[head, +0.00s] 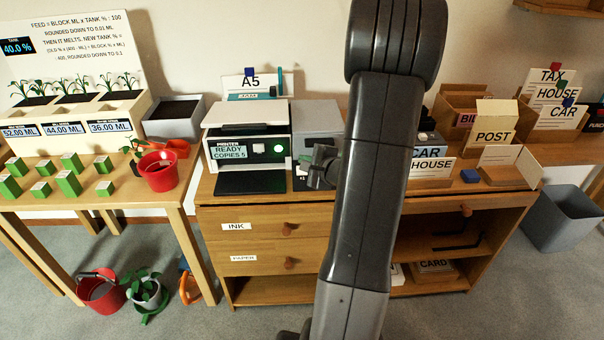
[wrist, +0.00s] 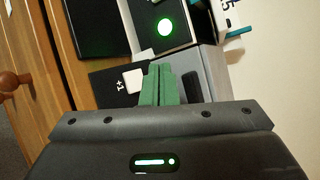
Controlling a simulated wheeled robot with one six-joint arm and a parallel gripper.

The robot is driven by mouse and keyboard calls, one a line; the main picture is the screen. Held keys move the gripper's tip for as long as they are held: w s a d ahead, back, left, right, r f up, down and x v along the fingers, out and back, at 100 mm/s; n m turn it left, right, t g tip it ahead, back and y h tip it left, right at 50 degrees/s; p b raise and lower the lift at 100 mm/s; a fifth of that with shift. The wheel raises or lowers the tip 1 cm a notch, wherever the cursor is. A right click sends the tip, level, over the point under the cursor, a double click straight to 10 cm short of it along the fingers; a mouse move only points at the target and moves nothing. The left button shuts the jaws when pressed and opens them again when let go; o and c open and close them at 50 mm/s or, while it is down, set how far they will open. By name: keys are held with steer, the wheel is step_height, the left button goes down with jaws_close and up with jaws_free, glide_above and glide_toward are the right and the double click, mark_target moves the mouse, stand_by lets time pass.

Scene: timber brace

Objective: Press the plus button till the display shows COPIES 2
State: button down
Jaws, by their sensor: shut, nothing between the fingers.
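The printer (head: 216,172) stands on the wooden cabinet in the head view. Its display (head: 229,152) reads READY, COPIES 5. Right of the printer is a grey box with a dark front panel, mostly behind my gripper (head: 318,176). In the wrist view this dark panel (wrist: 106,88) carries a white button (wrist: 133,80) next to a +1 label. My gripper (wrist: 162,68) is shut and empty, its green fingers close to the white button's right side. I cannot tell whether they touch the panel.
A lit green round button (head: 278,149) is on the printer front. A dark tray (head: 250,182) sticks out below it. Left is a table with a red pot (head: 158,172) and green blocks. A CAR HOUSE box (head: 431,160) and a POST box (head: 492,135) stand right of my arm.

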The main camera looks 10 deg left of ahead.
mark_target(298, 166)
steer(key=f, duration=0.1)
steer(key=w+f+b, duration=0.1)
steer(key=f+b, duration=0.1)
steer(key=shift+w+a+f, duration=0.2)
steer(key=shift+w+f, duration=0.05)
steer(key=shift+w, duration=0.05)
steer(key=shift+w+a+f+b, duration=0.1)
steer(key=shift+w+f+b, duration=0.25)
steer(key=shift+f+b, duration=0.1)
steer(key=shift+f, duration=0.1)
stand_by(1.5)
steer(key=shift+w+a+f+b, duration=0.1)
steer(key=shift+w+f+b, duration=0.15)
steer(key=shift+b, duration=0.45)
steer(key=shift+w+f+b, duration=0.15)
steer(key=shift+f+b, duration=0.15)
steer(key=shift+b, duration=0.2)
stand_by(0.3)
steer(key=shift+r, duration=0.1)
steer(key=shift+s+r, duration=0.4)
steer(key=shift+r, duration=0.2)
stand_by(0.3)
